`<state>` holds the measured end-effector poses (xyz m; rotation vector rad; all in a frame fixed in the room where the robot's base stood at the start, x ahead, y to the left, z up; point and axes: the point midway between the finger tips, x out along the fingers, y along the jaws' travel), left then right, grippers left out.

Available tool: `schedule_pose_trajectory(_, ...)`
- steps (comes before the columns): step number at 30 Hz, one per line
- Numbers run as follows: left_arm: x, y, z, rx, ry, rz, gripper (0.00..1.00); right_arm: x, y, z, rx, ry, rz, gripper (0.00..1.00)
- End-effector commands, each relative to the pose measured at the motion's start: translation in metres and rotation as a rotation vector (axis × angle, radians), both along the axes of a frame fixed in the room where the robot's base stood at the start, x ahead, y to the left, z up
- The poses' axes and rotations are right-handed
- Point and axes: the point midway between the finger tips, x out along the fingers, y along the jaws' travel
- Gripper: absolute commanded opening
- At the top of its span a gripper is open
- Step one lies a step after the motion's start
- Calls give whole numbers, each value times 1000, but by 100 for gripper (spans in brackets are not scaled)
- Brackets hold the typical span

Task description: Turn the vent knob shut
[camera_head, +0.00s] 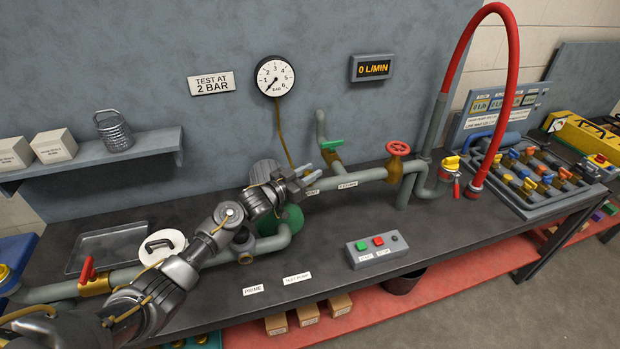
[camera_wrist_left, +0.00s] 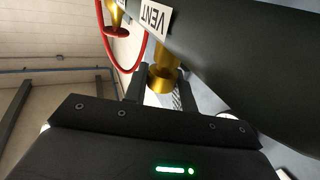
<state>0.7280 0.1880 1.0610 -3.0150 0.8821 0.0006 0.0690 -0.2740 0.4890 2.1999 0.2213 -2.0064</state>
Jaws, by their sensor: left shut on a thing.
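The vent knob (camera_wrist_left: 163,78) is a brass-coloured piece beside the white VENT label (camera_wrist_left: 154,18) on the pipe in the left wrist view. The fingers of my left gripper (camera_wrist_left: 160,88) stand on either side of it and are shut on it. In the head view my left gripper (camera_head: 306,175) is at the left end of the grey-green pipe (camera_head: 366,175), by the VENT label (camera_head: 312,192). There the gripper hides the knob, and how far the knob is turned cannot be told. My right gripper is not in view.
A green-handled valve (camera_head: 332,144) and a red handwheel (camera_head: 398,149) are on the pipework to the right. A button box (camera_head: 377,248) stands in front. The gauge (camera_head: 274,77) needle is low and the display (camera_head: 371,68) reads 0 L/MIN.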

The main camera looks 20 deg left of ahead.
Motion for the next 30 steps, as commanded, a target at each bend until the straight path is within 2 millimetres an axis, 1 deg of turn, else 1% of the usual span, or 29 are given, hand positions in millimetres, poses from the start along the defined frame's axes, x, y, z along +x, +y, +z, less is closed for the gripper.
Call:
schedule_pose_trajectory(1, 1, 2, -4, 3, -2, -24, 4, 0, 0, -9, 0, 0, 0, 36)
schedule_pose_trajectory(9, 1, 1, -3, 2, -1, -142, 4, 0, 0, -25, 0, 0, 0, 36)
schedule_pose_trajectory(15, 0, 1, -1, 0, 1, -176, 4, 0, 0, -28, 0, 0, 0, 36)
schedule_pose_trajectory(26, 0, 1, 0, 0, 1, -179, 4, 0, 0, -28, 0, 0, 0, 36)
schedule_pose_trajectory(27, 0, 1, 0, 0, 1, -179, 29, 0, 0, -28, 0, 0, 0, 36)
schedule_pose_trajectory(30, 0, 1, 0, 0, 1, -179, 42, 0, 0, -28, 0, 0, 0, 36)
